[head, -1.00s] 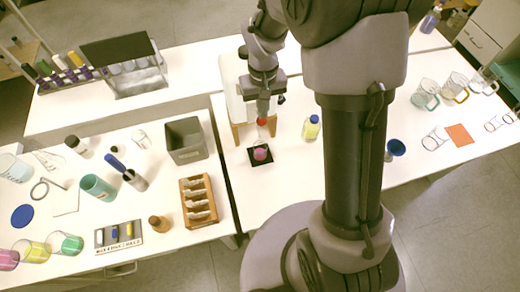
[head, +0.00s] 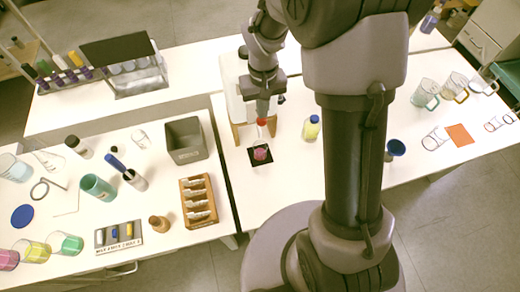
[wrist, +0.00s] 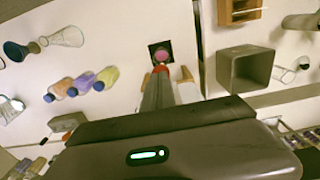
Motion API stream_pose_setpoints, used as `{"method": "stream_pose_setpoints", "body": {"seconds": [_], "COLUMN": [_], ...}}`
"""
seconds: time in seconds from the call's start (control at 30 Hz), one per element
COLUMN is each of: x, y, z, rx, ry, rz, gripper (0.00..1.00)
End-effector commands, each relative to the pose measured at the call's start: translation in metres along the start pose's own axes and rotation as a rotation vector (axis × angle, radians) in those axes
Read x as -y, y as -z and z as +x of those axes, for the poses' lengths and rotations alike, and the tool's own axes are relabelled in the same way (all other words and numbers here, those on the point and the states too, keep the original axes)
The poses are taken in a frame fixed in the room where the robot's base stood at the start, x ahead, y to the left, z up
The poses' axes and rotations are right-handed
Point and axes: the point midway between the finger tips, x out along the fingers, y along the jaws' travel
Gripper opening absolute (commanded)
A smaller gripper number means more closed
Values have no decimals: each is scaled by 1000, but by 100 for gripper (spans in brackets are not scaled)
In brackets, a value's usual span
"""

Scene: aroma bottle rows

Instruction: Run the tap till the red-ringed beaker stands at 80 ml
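A small glass beaker of pink-magenta liquid (head: 261,153) stands on a black square mat (head: 255,162) below the tap. In the wrist view the pink liquid (wrist: 162,56) shows from above. No ring or scale marks can be read. The red tap part (head: 261,122) is at the front of a white dispenser (head: 234,102) on wooden legs. My gripper (head: 262,112) points down just above the red part. In the wrist view its grey fingers (wrist: 158,82) look shut together, with their tips at the red part (wrist: 160,69). I cannot tell whether they touch it.
A yellow bottle with a blue cap (head: 311,127) stands right of the mat. A blue funnel (head: 396,147) is further right. A grey bin (head: 185,140) and a wooden rack (head: 198,201) stand on the left table. The white tabletop before the mat is clear.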

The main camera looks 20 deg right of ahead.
Motion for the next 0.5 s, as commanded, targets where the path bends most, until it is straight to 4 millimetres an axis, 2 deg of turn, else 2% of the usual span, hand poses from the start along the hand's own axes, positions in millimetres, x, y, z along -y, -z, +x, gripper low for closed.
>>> {"method": "stream_pose_setpoints", "body": {"seconds": [0.5], "x": [0], "y": [0], "z": [10], "rx": [1], "ry": [0], "rz": [0], "gripper": [0]}}
